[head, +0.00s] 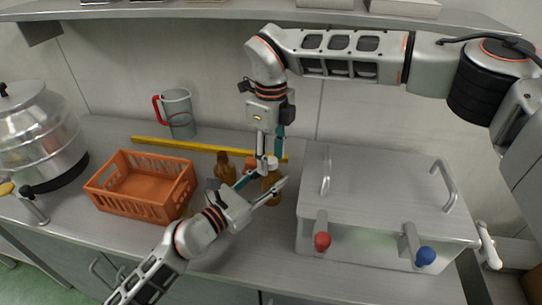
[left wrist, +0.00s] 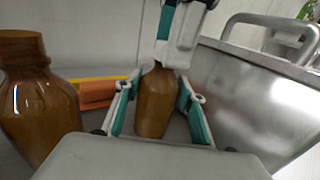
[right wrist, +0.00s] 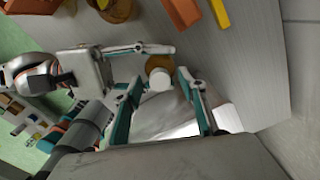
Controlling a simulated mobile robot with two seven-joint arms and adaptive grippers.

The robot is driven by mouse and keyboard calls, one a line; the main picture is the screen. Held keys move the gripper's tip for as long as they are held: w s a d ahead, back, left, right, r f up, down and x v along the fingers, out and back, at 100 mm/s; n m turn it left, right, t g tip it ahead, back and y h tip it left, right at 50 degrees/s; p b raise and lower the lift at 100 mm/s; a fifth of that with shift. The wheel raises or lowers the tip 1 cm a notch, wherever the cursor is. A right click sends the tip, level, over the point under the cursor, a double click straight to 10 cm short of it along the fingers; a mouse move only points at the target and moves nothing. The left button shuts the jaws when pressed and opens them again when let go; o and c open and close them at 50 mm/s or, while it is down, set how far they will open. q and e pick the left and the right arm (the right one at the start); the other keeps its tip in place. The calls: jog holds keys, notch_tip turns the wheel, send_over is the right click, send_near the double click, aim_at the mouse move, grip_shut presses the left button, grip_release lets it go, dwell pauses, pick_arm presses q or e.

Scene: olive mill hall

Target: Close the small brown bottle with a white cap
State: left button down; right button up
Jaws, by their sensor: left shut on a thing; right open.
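The small brown bottle (head: 271,185) stands upright on the counter, left of the steel box. My left gripper (head: 262,196) is shut on its body; the left wrist view shows the bottle (left wrist: 155,102) between the fingers. A white cap (head: 272,161) is at the bottle's top; the right wrist view shows the cap (right wrist: 160,79) over the brown bottle (right wrist: 159,63). I cannot tell whether it is fully seated. My right gripper (head: 270,158) points down from above, open, its fingers around the cap's level. In the left wrist view it hides the bottle's neck.
A larger brown bottle (head: 225,170) stands close on the left. An orange block (head: 250,164) and a yellow bar (head: 200,146) lie behind. An orange crate (head: 140,207), a jug (head: 180,113) and a steel vessel (head: 40,140) are left. The steel box (head: 365,230) limits the right.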

notch_tip(320, 180, up, 12)
dwell(0.5)
pick_arm(q)
jog(key=c, duration=1.2)
grip_release()
jog(key=v, duration=1.2)
